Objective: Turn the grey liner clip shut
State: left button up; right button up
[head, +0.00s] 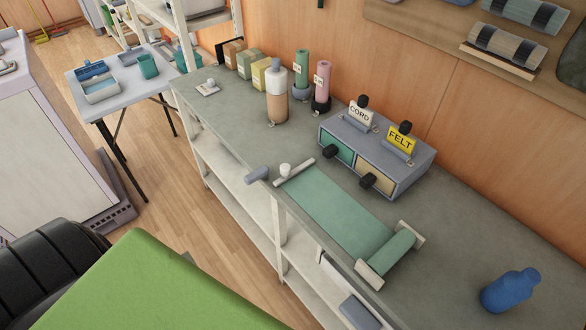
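A green liner sheet (343,209) lies flat on the grey bench top, running from a roll (397,243) with pale end blocks to a pale bar (294,172). A small white knob (285,169) stands by the bar's near end. A grey-blue cylinder (257,174) sits just left of it at the bench's front edge. It may be the grey liner clip, but I cannot tell for sure, nor whether it is turned open or shut. Neither of my grippers shows in the head view.
A grey two-drawer box (406,177) with CORD and FELT cards stands behind the liner. A blue bottle (510,290) is at right. A tan bottle (277,98) and coloured rolls stand further back. A large green surface (150,290) fills the lower left.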

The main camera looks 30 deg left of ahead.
aim_at(262, 171)
jog(key=u, duration=1.25)
